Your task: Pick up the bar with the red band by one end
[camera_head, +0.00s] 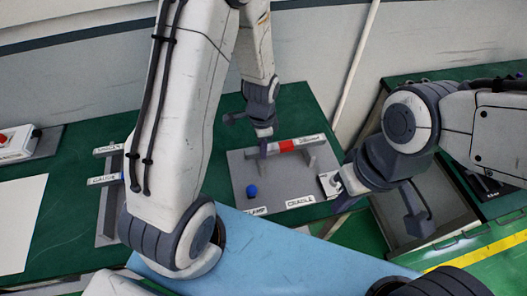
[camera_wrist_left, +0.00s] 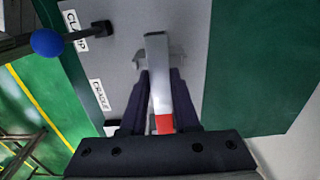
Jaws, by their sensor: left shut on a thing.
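The bar is grey with a red band (camera_head: 287,146) and lies across the grey cradle plate (camera_head: 240,180) in the head view. In the left wrist view the bar (camera_wrist_left: 157,60) runs between my fingers, its red band (camera_wrist_left: 164,124) close to the palm. My left gripper (camera_head: 265,147) is at the bar's left part and is shut on it. Whether the bar touches its supports is unclear. My right gripper (camera_head: 342,184) is at the plate's right edge, by a small white block (camera_head: 328,185); its fingers are not clear.
A clamp with a blue knob (camera_head: 251,190) stands on the plate, and its knob also shows in the left wrist view (camera_wrist_left: 47,43). A gauge stand (camera_head: 105,181) is to the left. A red-button box (camera_head: 15,142) and white sheet (camera_head: 20,215) lie on the green bench.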

